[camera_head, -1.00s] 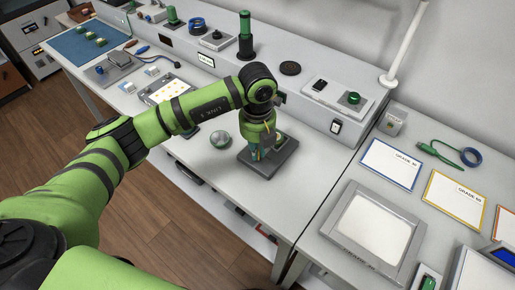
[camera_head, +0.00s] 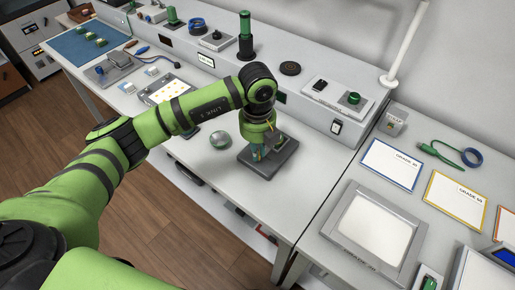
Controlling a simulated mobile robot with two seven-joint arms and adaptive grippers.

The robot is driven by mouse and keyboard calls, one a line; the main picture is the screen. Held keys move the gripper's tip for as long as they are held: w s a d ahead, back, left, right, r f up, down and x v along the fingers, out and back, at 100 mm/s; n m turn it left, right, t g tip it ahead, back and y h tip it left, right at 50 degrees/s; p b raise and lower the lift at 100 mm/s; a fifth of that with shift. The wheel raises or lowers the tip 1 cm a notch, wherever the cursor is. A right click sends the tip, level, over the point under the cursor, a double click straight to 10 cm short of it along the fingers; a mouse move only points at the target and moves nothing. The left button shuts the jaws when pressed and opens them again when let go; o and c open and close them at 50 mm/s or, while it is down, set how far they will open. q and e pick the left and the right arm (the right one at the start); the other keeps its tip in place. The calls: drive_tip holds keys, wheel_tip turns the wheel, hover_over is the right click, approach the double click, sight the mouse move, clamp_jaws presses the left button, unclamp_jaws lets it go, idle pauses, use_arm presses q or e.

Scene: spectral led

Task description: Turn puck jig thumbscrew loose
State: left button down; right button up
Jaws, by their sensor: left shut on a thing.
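The puck jig (camera_head: 276,165) is a dark grey block on the light grey bench. My left gripper (camera_head: 259,155) points down over it, at the end of the green left arm that comes in from the left. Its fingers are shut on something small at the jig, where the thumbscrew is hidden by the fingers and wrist. I cannot make out the thumbscrew itself. My right gripper is not in view.
A round clear dish (camera_head: 220,140) lies just left of the jig. A raised back ledge carries a dark green cylinder (camera_head: 245,38) and a switch box (camera_head: 340,97). Grade cards (camera_head: 391,164) and a framed panel (camera_head: 372,229) lie right.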

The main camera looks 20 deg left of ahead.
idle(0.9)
use_arm(q)
drive_tip(key=c, duration=1.3)
unclamp_jaws()
drive_tip(key=shift+r, duration=0.1)
wheel_tip(320, 180, up, 12)
drive_tip(key=shift+f, duration=0.1)
